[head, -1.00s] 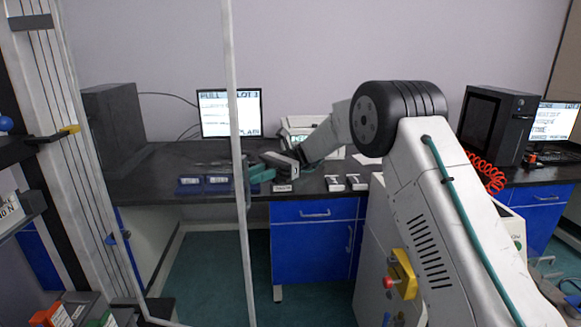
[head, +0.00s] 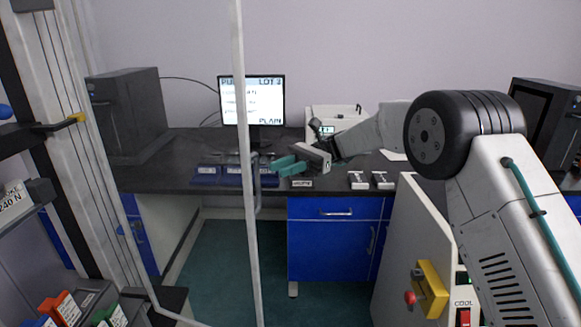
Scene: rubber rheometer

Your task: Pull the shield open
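The shield is a clear panel with a pale frame. Its upright edge bar (head: 245,120) crosses the left middle of the head view, and its bottom rail runs off to the left. A slim upright handle (head: 258,190) appears on the bar's right side. My gripper (head: 276,164), with teal fingers, points left in front of the dark bench, just right of the bar and handle. A small gap shows between fingertips and bar in the picture; the depth between them is unclear. Nothing is seen held. The finger spacing is too small to judge.
A dark bench (head: 180,150) behind carries a monitor (head: 252,100), blue trays (head: 220,175) and small metal pieces (head: 358,180). A machine cabinet (head: 405,240) with a yellow-backed red button stands at right. Open floor (head: 220,270) lies below. Coloured bins (head: 65,305) are at lower left.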

